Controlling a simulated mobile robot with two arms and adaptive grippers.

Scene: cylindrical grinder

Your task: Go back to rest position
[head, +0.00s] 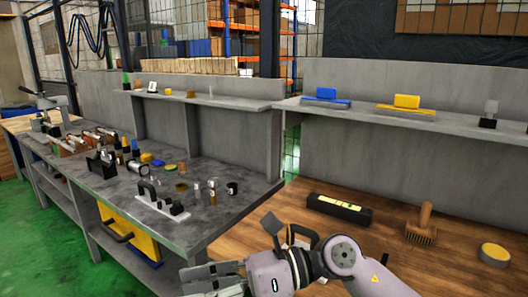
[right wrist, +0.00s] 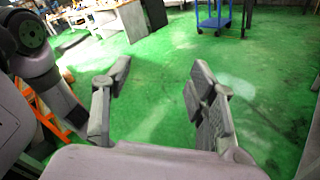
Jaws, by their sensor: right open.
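My right gripper (head: 197,279) is at the bottom of the head view, in front of the grey workbench (head: 232,222) and the wooden table. Its arm comes in from the right. In the right wrist view the two fingers of this gripper (right wrist: 161,75) stand wide apart. Nothing is between them but a view of the green floor (right wrist: 155,110). My left gripper is not in the head view.
The wooden table (head: 375,236) holds a black case (head: 339,208), a brush (head: 420,225) and a yellow-topped tin (head: 495,254). A shelf (head: 400,119) runs behind. A blue cart (right wrist: 214,15) stands farther off.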

